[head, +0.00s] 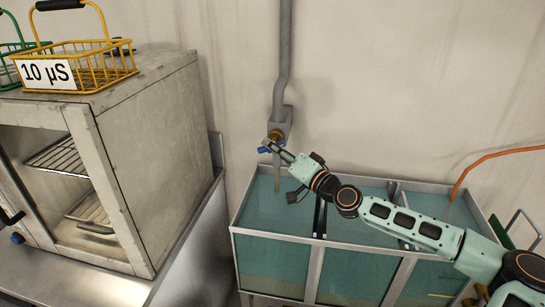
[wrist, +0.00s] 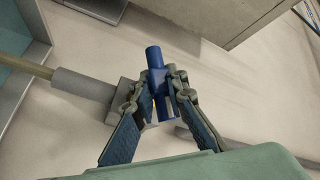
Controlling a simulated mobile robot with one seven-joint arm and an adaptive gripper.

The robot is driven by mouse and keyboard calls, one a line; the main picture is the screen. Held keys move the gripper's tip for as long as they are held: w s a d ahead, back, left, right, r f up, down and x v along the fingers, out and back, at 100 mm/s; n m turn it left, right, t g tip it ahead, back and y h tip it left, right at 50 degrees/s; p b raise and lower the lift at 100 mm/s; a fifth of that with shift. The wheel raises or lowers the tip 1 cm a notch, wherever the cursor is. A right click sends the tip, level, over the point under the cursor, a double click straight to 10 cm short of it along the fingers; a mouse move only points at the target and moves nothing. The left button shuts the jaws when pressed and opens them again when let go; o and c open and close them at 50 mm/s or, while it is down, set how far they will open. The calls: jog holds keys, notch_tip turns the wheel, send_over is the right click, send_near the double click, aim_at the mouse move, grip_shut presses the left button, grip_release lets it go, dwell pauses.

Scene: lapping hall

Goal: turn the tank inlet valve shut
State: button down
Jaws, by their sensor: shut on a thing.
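The tank inlet valve sits on the grey wall pipe (head: 284,60) above the tank. Its blue handle (wrist: 155,70) stands between my fingertips in the wrist view, and a bit of blue shows in the head view (head: 264,150). A brass part (head: 275,134) of the valve shows just above my gripper in the head view. My gripper (head: 275,147) is shut on the blue handle; in the wrist view the two fingers (wrist: 160,92) press it from both sides. The tank (head: 320,239), with teal water in it, stands below. My fingers hide part of the handle.
A metal cabinet (head: 160,150) with an open front stands at the left on a steel bench. A yellow wire basket (head: 105,66) marked "10 µS" sits on top. An orange hose (head: 480,160) runs into the tank at the right.

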jog(key=shift+f+m+t+y+b, duration=0.55)
jog(key=shift+m+t+b, duration=0.35)
jog(key=shift+b, duration=2.9)
jog(key=m+t+b, duration=0.1)
jog(key=b, duration=0.4)
jog(key=shift+r+m, duration=0.15)
jog(key=shift+m, duration=0.25)
jog(key=shift+r+t, duration=0.1)
jog(key=shift+t, duration=0.3)
jog(key=shift+r+m+b, duration=0.2)
jog(key=shift+m+b, duration=0.1)
jog(key=shift+b, duration=0.35)
jog(key=c, duration=1.9)
grip_release()
jog(key=v, duration=1.2)
jog(key=shift+f, duration=0.2)
